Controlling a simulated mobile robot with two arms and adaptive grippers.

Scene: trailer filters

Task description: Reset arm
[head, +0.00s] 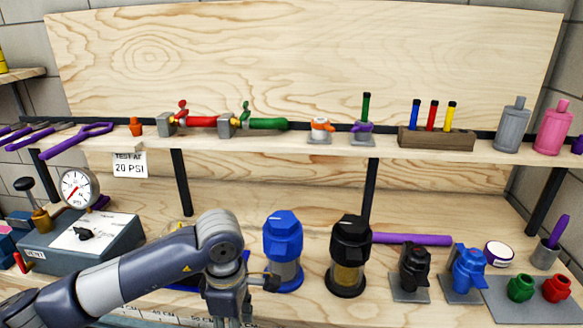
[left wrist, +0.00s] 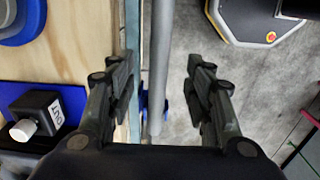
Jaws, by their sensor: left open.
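My left arm comes in from the lower left in the head view and bends down at the bench's front. My left gripper (head: 228,312) points down there, its fingertips cut off by the bottom edge. In the left wrist view my left gripper (left wrist: 160,75) is open, with its two dark fingers apart and nothing held between them. It is over the front edge of the wooden bench (left wrist: 70,62), with grey floor on the right. My right gripper is in neither view.
A blue filter (head: 283,250) and a black filter (head: 348,258) stand right of my arm. A gauge box (head: 82,243) is behind it. A black block marked OUT (left wrist: 42,112) lies left of the fingers. A shelf (head: 300,143) with tools runs above.

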